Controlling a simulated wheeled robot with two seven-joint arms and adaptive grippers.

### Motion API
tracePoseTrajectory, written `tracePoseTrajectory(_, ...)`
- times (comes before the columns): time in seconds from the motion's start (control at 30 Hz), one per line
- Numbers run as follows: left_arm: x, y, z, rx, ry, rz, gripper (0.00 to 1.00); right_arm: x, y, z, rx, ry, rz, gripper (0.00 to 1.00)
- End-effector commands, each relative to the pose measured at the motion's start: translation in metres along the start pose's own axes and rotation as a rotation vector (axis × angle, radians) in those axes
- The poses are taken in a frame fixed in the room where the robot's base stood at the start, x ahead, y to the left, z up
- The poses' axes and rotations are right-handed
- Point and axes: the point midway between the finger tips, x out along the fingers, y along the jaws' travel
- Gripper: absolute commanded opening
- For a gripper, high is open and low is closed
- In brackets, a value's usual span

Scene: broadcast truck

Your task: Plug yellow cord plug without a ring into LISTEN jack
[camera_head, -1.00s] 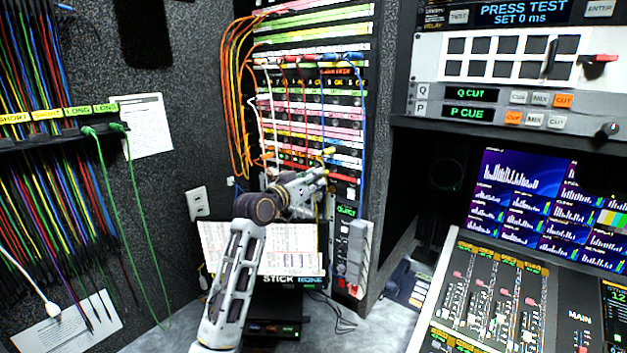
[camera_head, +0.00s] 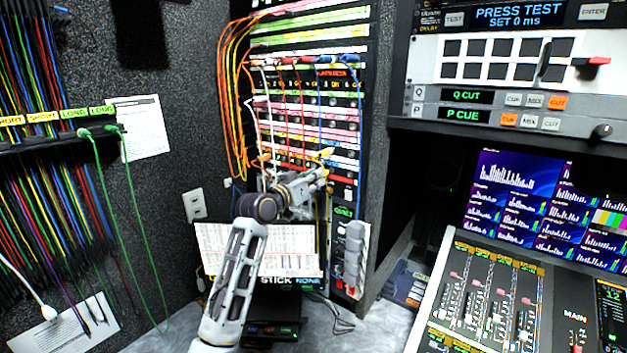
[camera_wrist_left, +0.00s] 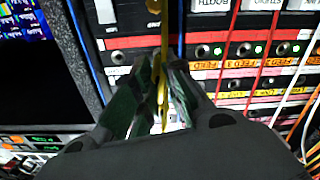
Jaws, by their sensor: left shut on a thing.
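My left gripper (camera_head: 322,179) is in front of the lower part of the patch rack in the head view. It is shut on a yellow cord plug, and its dark fingertips (camera_wrist_left: 155,82) show in the left wrist view. The yellow plug and cord (camera_wrist_left: 164,50) run upright between and past the fingers there. A yellow tip (camera_head: 326,153) shows just above the gripper in the head view. I cannot tell whether the plug touches a jack or has a ring. I cannot make out the LISTEN label. My right gripper is not in view.
The patch rack (camera_head: 310,125) carries orange, red, white and blue cords close to the gripper. A row of jacks (camera_wrist_left: 235,50) with red cords shows in the left wrist view.

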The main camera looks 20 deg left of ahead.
Motion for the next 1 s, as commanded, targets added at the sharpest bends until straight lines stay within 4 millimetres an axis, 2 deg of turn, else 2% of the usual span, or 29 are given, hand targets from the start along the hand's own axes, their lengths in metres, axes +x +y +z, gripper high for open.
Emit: tracePoseTrajectory(1.0,0.015,0.000,-0.001,0.000,0.001,0.000,0.00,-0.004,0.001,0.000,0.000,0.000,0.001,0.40)
